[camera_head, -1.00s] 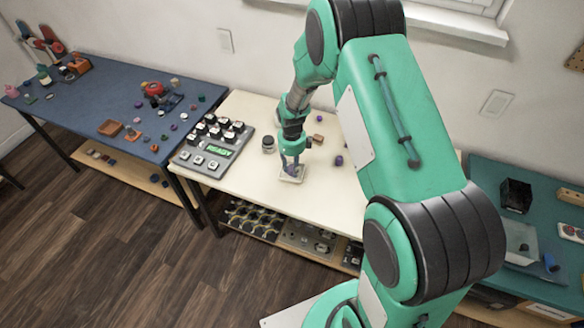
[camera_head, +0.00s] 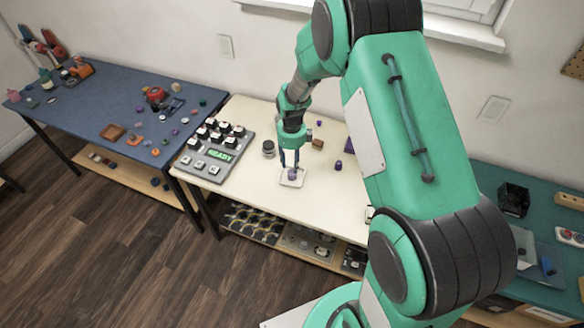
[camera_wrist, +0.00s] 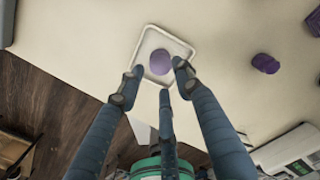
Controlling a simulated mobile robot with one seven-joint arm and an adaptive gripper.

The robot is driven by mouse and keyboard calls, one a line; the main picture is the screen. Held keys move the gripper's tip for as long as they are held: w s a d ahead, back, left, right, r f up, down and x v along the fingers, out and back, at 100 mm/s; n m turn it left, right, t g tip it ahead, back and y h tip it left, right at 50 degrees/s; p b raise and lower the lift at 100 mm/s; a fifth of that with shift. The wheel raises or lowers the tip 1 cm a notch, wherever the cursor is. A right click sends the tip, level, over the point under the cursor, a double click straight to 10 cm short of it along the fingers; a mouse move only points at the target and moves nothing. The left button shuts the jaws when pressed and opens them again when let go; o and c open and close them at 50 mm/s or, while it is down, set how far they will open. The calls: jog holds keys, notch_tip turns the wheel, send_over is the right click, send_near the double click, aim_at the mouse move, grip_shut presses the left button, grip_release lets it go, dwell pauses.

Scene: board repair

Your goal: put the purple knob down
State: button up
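The purple knob (camera_head: 292,174) rests in a small white square tray (camera_head: 299,184) near the front edge of the cream table. In the wrist view, the knob (camera_wrist: 160,62) sits inside the raised rim of the tray (camera_wrist: 182,46). My gripper (camera_head: 290,160) is just above the knob, pointing down. In the wrist view, the fingers of my gripper (camera_wrist: 157,80) are spread apart, with clear space between them and the knob. My gripper is open and empty.
A grey panel (camera_head: 205,172) with several keys and a green display stands to the left. A small dark-lidded jar (camera_head: 268,150), a brown block (camera_head: 318,144) and another purple piece (camera_head: 339,165) lie near. Bare tabletop surrounds the tray.

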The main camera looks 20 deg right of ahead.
notch_tip(320, 180, up, 6)
jog(key=p, duration=0.1)
jog(key=shift+r, duration=0.1)
dwell(0.7)
notch_tip(320, 180, up, 14)
jog(key=n+t, duration=0.1)
jog(key=n, duration=0.6)
send_over(292, 172)
jog(key=s+a, duration=0.2)
jog(key=s, duration=0.2)
jog(key=s+a+r+n+t, duration=0.2)
jog(key=s+r+n, duration=0.45)
jog(key=r, duration=0.45)
jog(key=s+a+r+n+t, duration=0.1)
jog(key=s+r+n, duration=0.4)
jog(key=s, duration=0.6)
jog(key=s+a+r+n+t, duration=0.1)
jog(key=s+r+n, duration=0.4)
jog(key=s+n, duration=0.5)
jog(key=shift+s+a+r+t, duration=0.2)
jog(key=shift+s+a+t, duration=0.1)
jog(key=shift+s+a, duration=0.55)
jog(key=shift+n, duration=0.25)
